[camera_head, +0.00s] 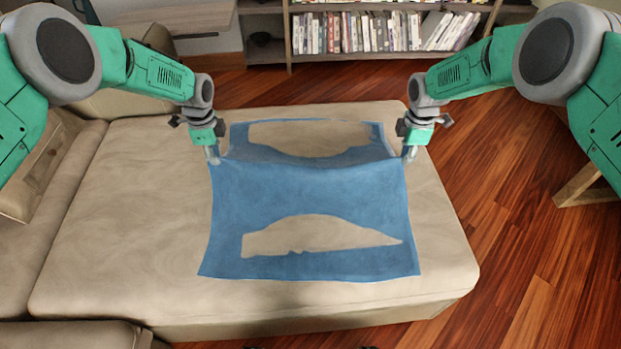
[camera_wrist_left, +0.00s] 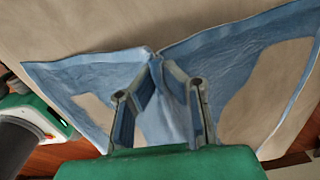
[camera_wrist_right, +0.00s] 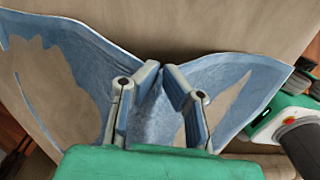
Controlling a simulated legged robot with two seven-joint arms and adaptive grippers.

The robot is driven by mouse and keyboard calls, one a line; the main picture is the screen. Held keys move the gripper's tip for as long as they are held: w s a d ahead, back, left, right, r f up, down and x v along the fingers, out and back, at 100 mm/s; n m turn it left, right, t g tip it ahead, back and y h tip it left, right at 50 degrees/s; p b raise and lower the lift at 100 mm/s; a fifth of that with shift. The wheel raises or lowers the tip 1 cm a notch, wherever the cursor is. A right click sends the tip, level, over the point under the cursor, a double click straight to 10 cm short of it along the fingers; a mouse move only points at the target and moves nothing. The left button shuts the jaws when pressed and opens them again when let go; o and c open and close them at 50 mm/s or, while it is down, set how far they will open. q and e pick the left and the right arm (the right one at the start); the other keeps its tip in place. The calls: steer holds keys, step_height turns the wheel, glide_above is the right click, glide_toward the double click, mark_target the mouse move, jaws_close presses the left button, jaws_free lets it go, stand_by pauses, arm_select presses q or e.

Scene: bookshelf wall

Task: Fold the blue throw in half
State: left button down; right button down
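The blue throw (camera_head: 310,195) is spread over the beige seat, with its near part lying flat. A raised fold crosses it between my grippers, and its far part lies beyond them. Beige areas show within the blue; I cannot tell if they are pattern or seat. My left gripper (camera_head: 214,156) is shut on the throw's left edge; the left wrist view shows the cloth (camera_wrist_left: 160,115) pinched at its fingertips (camera_wrist_left: 161,60). My right gripper (camera_head: 408,153) is shut on the right edge; the cloth (camera_wrist_right: 155,120) gathers at its fingertips (camera_wrist_right: 161,70) in the right wrist view.
The beige seat (camera_head: 120,220) has bare room left of the throw and a narrow strip on the right. A sofa back and cushions (camera_head: 30,180) stand at the left. A bookshelf (camera_head: 370,35) stands behind, and wooden floor (camera_head: 510,200) is open at the right.

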step_height(320, 180, up, 25)
steer(key=p, duration=2.4)
steer(key=shift+a, duration=0.15)
steer(key=shift+w+f, duration=0.15)
steer(key=shift+f, duration=0.05)
